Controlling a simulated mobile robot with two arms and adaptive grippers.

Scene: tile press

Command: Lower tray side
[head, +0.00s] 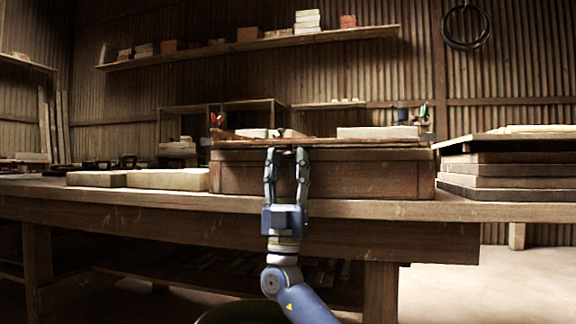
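A wooden box-like block (365,178) sits on the workbench in the middle of the head view. A thin wooden tray or board (325,143) lies across its top, seen almost edge-on, so its far sides are hidden. My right gripper (287,153) points upward in front of the block's left half, with its fingertips just below the tray's front edge. Its two fingers are apart and I see nothing held between them. I cannot tell whether the fingertips touch the tray. My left gripper is not in view.
A pale slab (378,132) lies on top at the right. Pale blocks (168,179) lie on the bench to the left. Stacked boards (507,172) stand close on the right. The bench edge (400,210) runs in front. A wall shelf (350,33) is far behind.

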